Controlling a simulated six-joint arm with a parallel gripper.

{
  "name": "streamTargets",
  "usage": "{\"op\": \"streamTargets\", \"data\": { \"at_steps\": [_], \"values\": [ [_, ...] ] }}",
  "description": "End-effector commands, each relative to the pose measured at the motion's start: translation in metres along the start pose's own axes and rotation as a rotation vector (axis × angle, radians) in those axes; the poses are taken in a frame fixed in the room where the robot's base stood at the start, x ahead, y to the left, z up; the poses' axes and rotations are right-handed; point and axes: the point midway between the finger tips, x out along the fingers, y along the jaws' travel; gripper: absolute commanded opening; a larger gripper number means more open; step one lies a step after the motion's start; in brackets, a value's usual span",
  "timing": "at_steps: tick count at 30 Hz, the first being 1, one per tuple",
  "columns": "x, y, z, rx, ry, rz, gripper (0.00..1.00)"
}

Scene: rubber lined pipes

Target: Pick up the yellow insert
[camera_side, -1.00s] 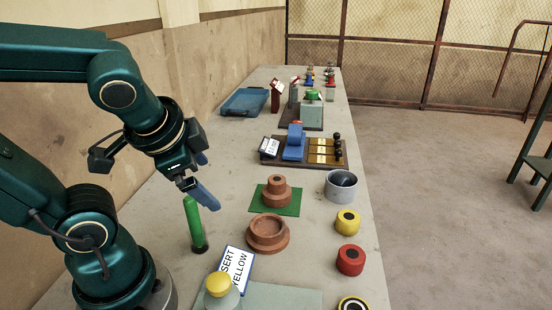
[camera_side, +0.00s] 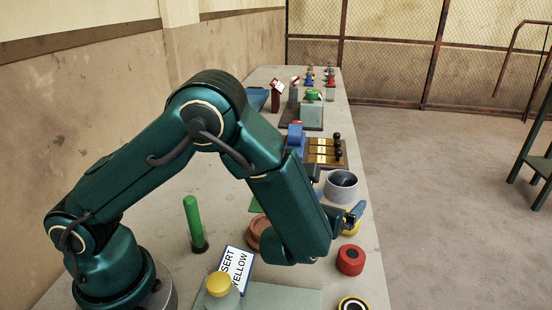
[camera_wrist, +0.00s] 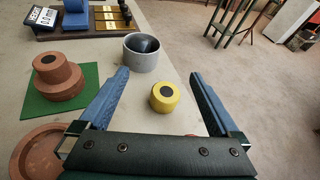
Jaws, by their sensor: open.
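The yellow insert (camera_wrist: 164,98) is a short yellow cylinder with a dark round top, upright on the table near its right edge. In the side view it (camera_side: 352,230) is mostly hidden behind my gripper (camera_side: 354,214). In the wrist view my gripper (camera_wrist: 158,76) is open, with one blue finger on each side of the insert in the picture and nothing between them that is held. I cannot tell how far above the insert the fingers are. A card (camera_side: 235,268) reading "INSERT YELLOW" stands near the front.
A grey pipe (camera_wrist: 141,52) with a dark lining stands just beyond the insert. A red insert (camera_side: 350,260) is nearer the front. A brown stepped piece (camera_wrist: 59,76) sits on a green mat (camera_wrist: 38,108). A brown ring (camera_wrist: 38,150) and a green cylinder (camera_side: 194,222) are to the left.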

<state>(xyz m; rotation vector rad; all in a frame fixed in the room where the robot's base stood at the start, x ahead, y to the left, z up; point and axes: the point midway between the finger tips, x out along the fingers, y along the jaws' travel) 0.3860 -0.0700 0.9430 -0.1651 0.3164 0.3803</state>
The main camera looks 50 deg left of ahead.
Motion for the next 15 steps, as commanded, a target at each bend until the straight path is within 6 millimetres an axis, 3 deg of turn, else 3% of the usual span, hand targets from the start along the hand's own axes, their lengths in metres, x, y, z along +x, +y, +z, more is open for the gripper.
{"op": "streamTargets", "data": {
  "at_steps": [1,3,6,15],
  "values": [
    [-0.002,-0.006,-0.017,0.048,0.019,-0.021,0.98],
    [-0.004,-0.008,-0.033,0.087,0.038,-0.031,0.98],
    [-0.006,-0.010,-0.046,0.122,0.054,-0.041,0.98],
    [0.024,-0.012,-0.049,0.123,0.056,-0.044,0.98]
  ]
}}
